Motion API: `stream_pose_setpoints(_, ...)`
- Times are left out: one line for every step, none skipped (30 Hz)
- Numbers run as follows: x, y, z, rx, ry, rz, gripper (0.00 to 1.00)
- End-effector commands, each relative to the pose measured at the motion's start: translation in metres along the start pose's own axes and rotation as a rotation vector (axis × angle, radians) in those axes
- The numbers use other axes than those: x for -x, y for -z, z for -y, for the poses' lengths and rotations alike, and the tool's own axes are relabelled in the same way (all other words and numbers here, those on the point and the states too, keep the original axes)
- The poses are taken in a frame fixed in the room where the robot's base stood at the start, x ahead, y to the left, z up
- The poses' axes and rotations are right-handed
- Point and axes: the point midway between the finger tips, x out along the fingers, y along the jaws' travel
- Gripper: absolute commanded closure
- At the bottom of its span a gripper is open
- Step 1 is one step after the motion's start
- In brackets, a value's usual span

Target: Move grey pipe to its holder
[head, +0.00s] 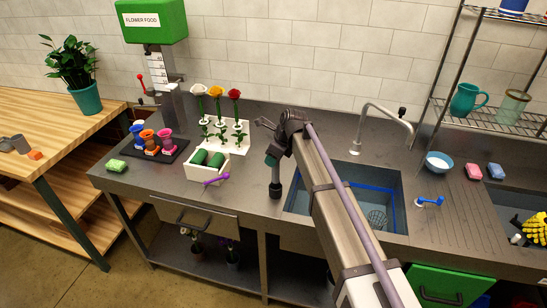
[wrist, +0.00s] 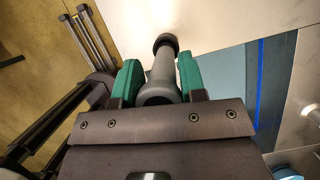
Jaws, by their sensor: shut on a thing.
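The grey pipe (head: 275,174) hangs roughly upright over the counter, just left of the sink, with its dark wider end down. My gripper (head: 273,158) is shut on its upper part. In the wrist view the pipe (wrist: 163,68) lies between the two green fingertips of my gripper (wrist: 158,82), its dark end pointing away. I cannot tell whether the lower end touches the counter. I cannot make out which thing is the pipe's holder.
The sink (head: 378,188) lies to the right. A white box with green rolls (head: 206,170), a purple tool (head: 217,181) and a white rose stand (head: 234,137) are to the left. Further left are a cup tray (head: 178,153) and the flower food dispenser (head: 152,30).

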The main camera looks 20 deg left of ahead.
Motion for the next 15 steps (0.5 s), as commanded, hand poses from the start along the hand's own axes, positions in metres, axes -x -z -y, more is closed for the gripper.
stream_pose_setpoints(0.0003, -0.0001, 0.0000, 0.000, 0.000, 0.000, 1.00)
stream_pose_setpoints(0.0004, -0.0002, 0.0000, 0.000, 0.000, 0.000, 1.00)
stream_pose_setpoints(0.0004, -0.0002, 0.0000, 0.000, 0.000, 0.000, 1.00)
stream_pose_setpoints(0.0004, -0.0002, 0.0000, 0.000, 0.000, 0.000, 1.00)
stream_pose_setpoints(0.0004, -0.0002, 0.0000, 0.000, 0.000, 0.000, 1.00)
stream_pose_setpoints(0.0004, -0.0002, 0.0000, 0.000, 0.000, 0.000, 1.00)
stream_pose_setpoints(0.0002, -0.0001, 0.0000, 0.000, 0.000, 0.000, 1.00)
stream_pose_setpoints(-0.0001, 0.0000, 0.0000, 0.000, 0.000, 0.000, 1.00)
stream_pose_setpoints(-0.0009, 0.0003, 0.0000, 0.000, 0.000, 0.000, 1.00)
stream_pose_setpoints(-0.0016, 0.0007, 0.0000, 0.000, 0.000, 0.000, 1.00)
stream_pose_setpoints(-0.0025, 0.0010, 0.0000, 0.000, 0.000, 0.000, 1.00)
stream_pose_setpoints(-0.0038, 0.0015, 0.0000, 0.000, 0.000, 0.000, 1.00)
stream_pose_setpoints(-0.0048, 0.0020, 0.0000, 0.000, 0.000, 0.000, 1.00)
stream_pose_setpoints(-0.0057, 0.0023, 0.0000, 0.000, 0.000, 0.000, 1.00)
stream_pose_setpoints(-0.0069, 0.0028, 0.0000, 0.000, 0.000, 0.000, 1.00)
